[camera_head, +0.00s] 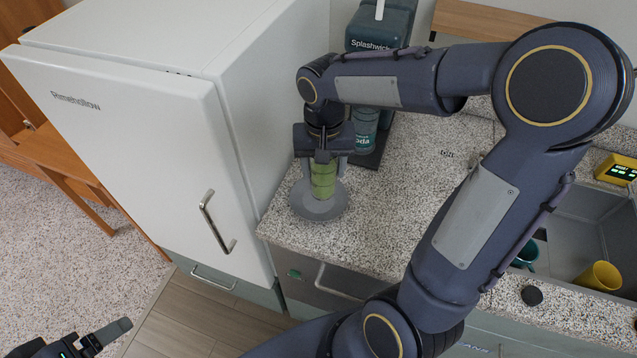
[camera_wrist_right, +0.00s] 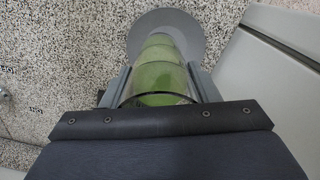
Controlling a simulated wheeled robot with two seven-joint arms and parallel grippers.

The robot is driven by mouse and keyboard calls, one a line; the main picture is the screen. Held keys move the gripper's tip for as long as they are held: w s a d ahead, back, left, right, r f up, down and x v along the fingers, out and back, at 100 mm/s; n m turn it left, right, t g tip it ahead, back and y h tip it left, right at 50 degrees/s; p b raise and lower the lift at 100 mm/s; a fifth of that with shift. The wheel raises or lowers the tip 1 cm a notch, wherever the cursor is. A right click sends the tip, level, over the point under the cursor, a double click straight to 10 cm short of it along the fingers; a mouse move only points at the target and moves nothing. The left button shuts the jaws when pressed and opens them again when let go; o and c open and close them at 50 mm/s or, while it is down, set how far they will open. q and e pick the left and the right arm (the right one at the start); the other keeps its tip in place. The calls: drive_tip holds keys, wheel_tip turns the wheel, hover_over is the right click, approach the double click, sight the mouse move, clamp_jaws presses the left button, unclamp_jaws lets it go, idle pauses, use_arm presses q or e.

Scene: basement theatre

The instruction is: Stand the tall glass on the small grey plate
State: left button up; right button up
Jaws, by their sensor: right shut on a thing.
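The tall green glass (camera_head: 323,180) is upright between the fingers of my right gripper (camera_head: 322,162), which is shut on it. The small grey plate (camera_head: 319,208) lies on the speckled counter under the glass. In the right wrist view, the glass (camera_wrist_right: 160,78) points down toward the plate (camera_wrist_right: 189,30), and its lower end overlaps the plate. I cannot tell whether the glass base touches the plate. My left gripper (camera_head: 103,337) is at the bottom left, away from the counter; only part of it shows.
A white fridge (camera_head: 130,100) stands close left of the plate. A dark Splashwick machine (camera_head: 378,30) with a soda cup (camera_head: 366,130) is behind. A sink with a yellow cup (camera_head: 598,277) and a teal cup (camera_head: 526,255) is at right. The counter (camera_head: 415,150) between is clear.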

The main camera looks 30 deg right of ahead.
sight(318, 177)
drive_tip(key=shift+w+f, duration=0.55)
drive_tip(key=shift+f, duration=0.1)
drive_tip(key=shift+w+f+b, duration=0.3)
drive_tip(key=shift+f+b, duration=0.15)
drive_tip(key=shift+b, duration=0.05)
wheel_tip(318, 177, down, 3)
drive_tip(key=b, duration=0.2)
drive_tip(key=shift+w+f+b, duration=0.15)
drive_tip(key=shift+b, duration=0.2)
drive_tip(key=o, duration=1.3)
